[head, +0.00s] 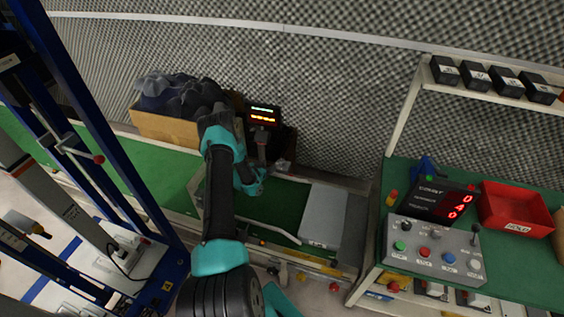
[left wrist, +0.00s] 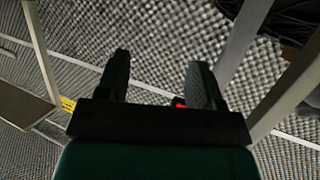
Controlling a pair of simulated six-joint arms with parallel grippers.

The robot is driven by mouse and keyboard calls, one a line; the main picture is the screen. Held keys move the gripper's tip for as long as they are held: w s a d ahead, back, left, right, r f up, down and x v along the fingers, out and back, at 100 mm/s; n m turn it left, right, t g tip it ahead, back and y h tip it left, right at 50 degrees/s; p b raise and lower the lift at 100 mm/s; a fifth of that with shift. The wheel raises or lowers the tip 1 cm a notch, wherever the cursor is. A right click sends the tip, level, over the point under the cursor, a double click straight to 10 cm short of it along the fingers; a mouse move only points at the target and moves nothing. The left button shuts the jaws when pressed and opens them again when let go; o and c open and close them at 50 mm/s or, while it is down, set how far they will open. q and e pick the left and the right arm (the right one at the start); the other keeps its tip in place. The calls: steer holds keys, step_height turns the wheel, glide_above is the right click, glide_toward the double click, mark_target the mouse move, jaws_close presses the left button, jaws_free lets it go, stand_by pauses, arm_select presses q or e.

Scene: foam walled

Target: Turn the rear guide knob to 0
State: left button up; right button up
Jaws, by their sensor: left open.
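My left arm reaches up the middle of the head view, and its gripper (head: 254,184) is over the green bench by the guide rails. In the left wrist view the left gripper (left wrist: 160,65) is open, with nothing held between its fingers. A small red piece (left wrist: 180,102) shows at the base of the right finger; I cannot tell whether it is a knob. No knob can be made out for sure as the rear guide knob, and no scale or 0 mark is readable. My right gripper is not in view.
A grey box (head: 322,215) stands right of my left gripper. A small display on a post (head: 263,116) and a cardboard box of dark foam (head: 165,125) are behind it. A button panel (head: 437,249) and a red bin (head: 514,207) are at right. A blue frame (head: 75,85) rises at left.

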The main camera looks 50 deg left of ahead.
mark_target(282, 161)
arm_select(q)
steer(key=s+d+n+g+y, duration=0.1)
steer(key=s+d+y, duration=0.1)
steer(key=s, duration=0.1)
steer(key=shift+d, duration=0.3)
steer(key=shift+w+f, duration=0.1)
steer(key=x, duration=1.7)
steer(key=shift+w+a+f, duration=0.1)
steer(key=shift+f, duration=0.2)
steer(key=shift+c, duration=0.3)
steer(key=c, duration=0.9)
steer(key=shift+o, duration=0.2)
